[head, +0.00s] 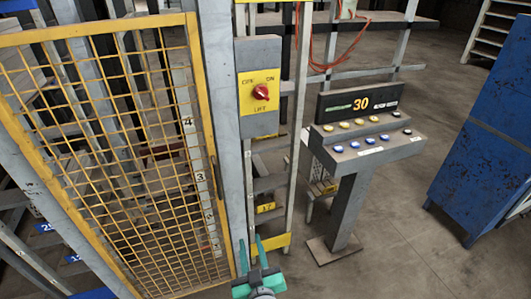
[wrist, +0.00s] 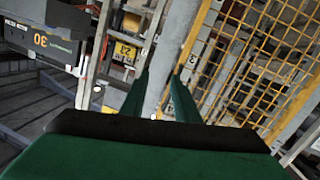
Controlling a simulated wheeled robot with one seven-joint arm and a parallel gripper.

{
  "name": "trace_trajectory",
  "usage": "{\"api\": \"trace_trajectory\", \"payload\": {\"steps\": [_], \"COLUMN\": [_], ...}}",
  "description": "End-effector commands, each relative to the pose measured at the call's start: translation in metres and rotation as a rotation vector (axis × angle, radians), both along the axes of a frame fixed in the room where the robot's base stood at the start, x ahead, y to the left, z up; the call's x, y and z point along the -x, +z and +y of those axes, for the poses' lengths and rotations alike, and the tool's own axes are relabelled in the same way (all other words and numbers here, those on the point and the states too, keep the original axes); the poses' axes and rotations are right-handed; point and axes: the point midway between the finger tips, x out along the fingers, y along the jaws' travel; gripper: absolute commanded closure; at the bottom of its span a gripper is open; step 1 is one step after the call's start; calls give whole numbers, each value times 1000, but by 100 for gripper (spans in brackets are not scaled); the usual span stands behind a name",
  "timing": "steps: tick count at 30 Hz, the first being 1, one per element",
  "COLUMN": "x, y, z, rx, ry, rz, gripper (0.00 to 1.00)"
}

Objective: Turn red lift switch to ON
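The red lift switch (head: 262,93) is a knob on a yellow plate (head: 246,105) of a grey box (head: 258,128) fixed to a grey post. The plate reads OFF at upper left, ON at upper right and LIFT below. I cannot tell exactly which way the knob points. My gripper (head: 250,244), with green fingers, is at the bottom of the head view, well below the switch and apart from it. In the wrist view its fingers (wrist: 160,88) stand apart with nothing held between them; a grey post shows behind the gap. The switch is not visible in the wrist view.
A yellow mesh gate (head: 130,150) stands left of the post. A control console (head: 365,140) with several coloured buttons and a display reading 30 stands to the right; it also shows in the wrist view (wrist: 45,45). A blue cabinet (head: 490,130) is at far right, with open floor before it.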

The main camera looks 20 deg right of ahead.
Motion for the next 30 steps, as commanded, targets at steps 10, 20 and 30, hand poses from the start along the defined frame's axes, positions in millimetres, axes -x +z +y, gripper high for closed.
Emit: {"api": "trace_trajectory", "payload": {"steps": [10, 20, 30], "x": [-82, -119, -120], "y": [111, 237, 330], "z": [-53, -97, -119], "rx": [159, 367, 550], "ry": [54, 117, 164], "rz": [-52, -82, -88], "gripper": [72, 72, 72]}}
